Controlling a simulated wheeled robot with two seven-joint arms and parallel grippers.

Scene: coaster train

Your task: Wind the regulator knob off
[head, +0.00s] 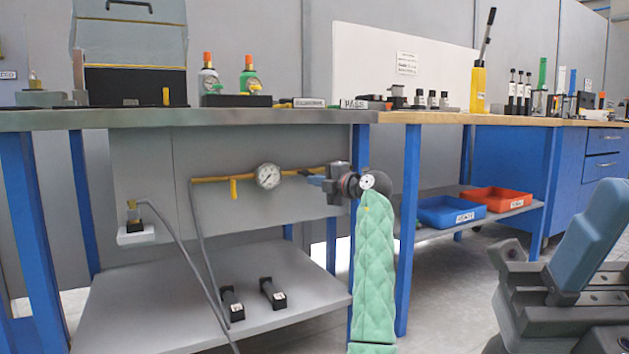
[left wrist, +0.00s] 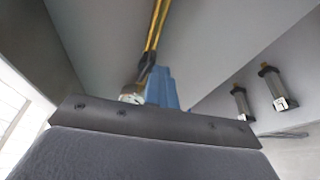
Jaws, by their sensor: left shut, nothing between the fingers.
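A yellow pipe (head: 212,180) with a round white gauge (head: 268,176) runs along the grey panel under the bench. A dark fitting (head: 305,173), perhaps the regulator knob, sits near the pipe's right end; my left gripper partly hides it. My left gripper (head: 315,181) is shut and empty, with its blue fingertips beside this fitting. I cannot tell whether they touch. In the left wrist view the blue fingers (left wrist: 163,90) are together, beside a dark part (left wrist: 147,70) on the pipe and the partly hidden gauge (left wrist: 132,95). My right gripper (head: 585,240) is partly visible at lower right.
The bench top (head: 250,117) overhangs the pipe, with blue legs (head: 410,230) at either side. Two black cylinders (head: 232,302) lie on the grey lower shelf (head: 150,310). A grey hose (head: 185,250) hangs across the left. Blue (head: 450,210) and red (head: 500,200) trays stand right.

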